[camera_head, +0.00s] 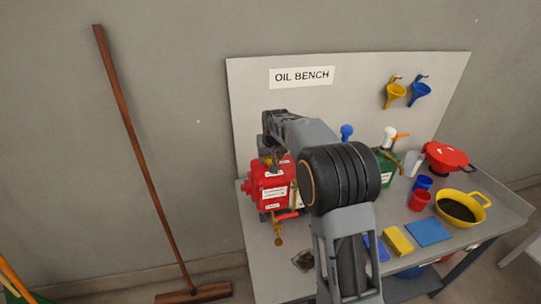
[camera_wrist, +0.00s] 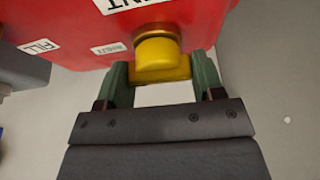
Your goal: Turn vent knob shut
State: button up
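A red tank (camera_head: 268,188) stands at the left end of the bench. In the wrist view the tank's red wall (camera_wrist: 65,25) fills the top, with a partly cut-off label ending in "NT". The yellow vent knob (camera_wrist: 158,58) sticks out below this label. My gripper (camera_wrist: 160,72) has one green finger on each side of the knob. The yellow part reaches close to both fingers; I cannot tell whether they press on it. In the head view my arm hides most of the gripper and the knob.
An orange-red lever (camera_head: 287,216) sits low on the tank's front. A green can (camera_head: 385,170), red cup (camera_head: 419,200), yellow sponge (camera_head: 397,241) and yellow oil pan (camera_head: 459,207) stand to the right. A backboard (camera_head: 245,110) rises behind. A broom (camera_head: 140,150) leans at left.

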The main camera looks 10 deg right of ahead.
jog(key=o, duration=0.5)
jog(key=shift+c, duration=0.2)
jog(key=b+v, duration=0.1)
jog(key=v, duration=1.3)
jog(key=shift+a+f, duration=0.1)
jog(key=s+f, duration=0.4)
jog(key=s, duration=0.5)
jog(key=s+f, duration=0.4)
jog(key=s, duration=0.5)
jog(key=s+f, duration=0.4)
jog(key=s, duration=0.5)
jog(key=shift+s, duration=0.2)
